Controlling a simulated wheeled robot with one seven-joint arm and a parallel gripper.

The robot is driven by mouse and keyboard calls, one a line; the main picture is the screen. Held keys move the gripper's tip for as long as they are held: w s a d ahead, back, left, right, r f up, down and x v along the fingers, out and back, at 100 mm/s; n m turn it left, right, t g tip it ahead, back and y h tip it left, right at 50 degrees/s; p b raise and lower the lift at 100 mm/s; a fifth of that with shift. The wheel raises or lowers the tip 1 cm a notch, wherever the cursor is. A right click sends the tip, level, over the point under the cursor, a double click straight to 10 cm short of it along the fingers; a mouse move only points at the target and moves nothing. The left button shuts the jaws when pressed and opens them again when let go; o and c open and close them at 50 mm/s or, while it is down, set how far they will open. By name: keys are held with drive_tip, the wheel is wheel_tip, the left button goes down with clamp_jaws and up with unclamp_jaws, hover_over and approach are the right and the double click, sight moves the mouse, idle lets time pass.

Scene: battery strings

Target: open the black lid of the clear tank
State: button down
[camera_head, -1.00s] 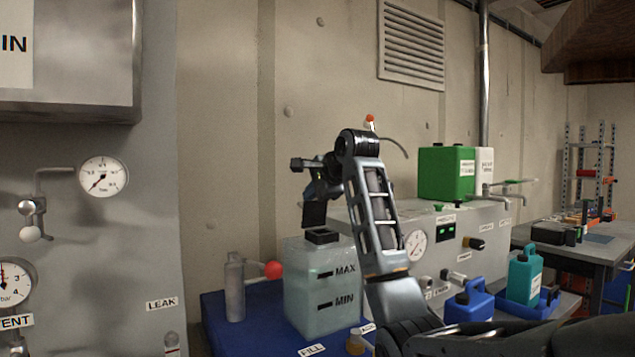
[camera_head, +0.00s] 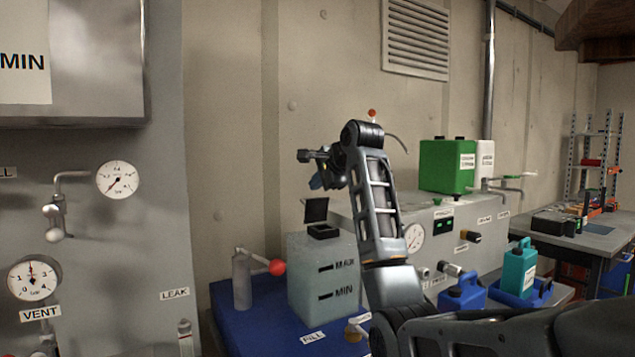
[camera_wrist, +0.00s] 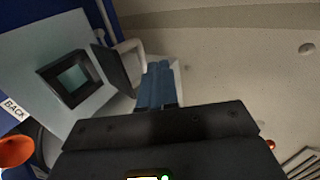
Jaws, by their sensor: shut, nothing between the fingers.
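The clear tank (camera_head: 322,283), marked MAX and MIN, stands on a blue surface. Its black lid (camera_head: 316,210) stands raised on edge above the dark square rim (camera_head: 323,231). In the wrist view the lid (camera_wrist: 113,71) is swung up beside the rim (camera_wrist: 45,77), and the pale inside of the tank shows through the opening. My gripper (camera_head: 316,183) is above the lid in the head view, with a small gap between them. In the wrist view its blue fingers (camera_wrist: 157,85) are together and empty, beside the lid and apart from it in the picture.
A grey bottle (camera_head: 242,280) and a red ball-ended lever (camera_head: 277,267) are left of the tank. A grey cabinet with a gauge (camera_head: 414,237) is behind and right. Blue (camera_head: 464,293) and teal (camera_head: 520,268) containers are farther right. A concrete wall is behind.

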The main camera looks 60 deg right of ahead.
drive_tip(key=s+a+r+b, duration=0.2)
drive_tip(key=s+r, duration=0.3)
drive_tip(key=r, duration=0.3)
drive_tip(key=shift+s+a+b, duration=0.15)
drive_tip(key=shift+a+b, duration=0.2)
drive_tip(key=shift+a, duration=0.4)
drive_tip(key=shift+r, duration=0.15)
